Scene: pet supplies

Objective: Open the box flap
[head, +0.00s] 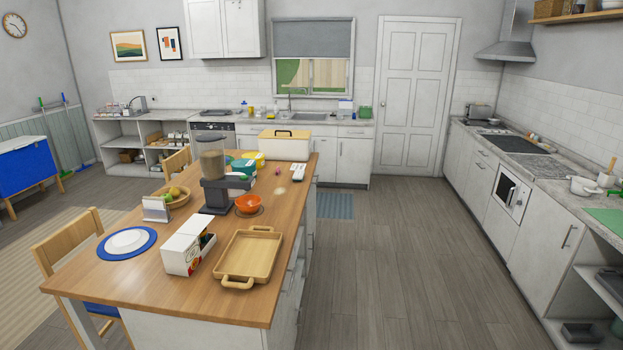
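A white carton box (181,256) with red print on its side stands on the wooden island, between the plate and the wooden tray. A white panel (190,226) shows at its top back, and dark contents show at its right side. I cannot tell clearly how its flaps lie. Neither of my grippers is in view.
A chair (72,240) stands at left. The floor (400,260) right of it is clear.

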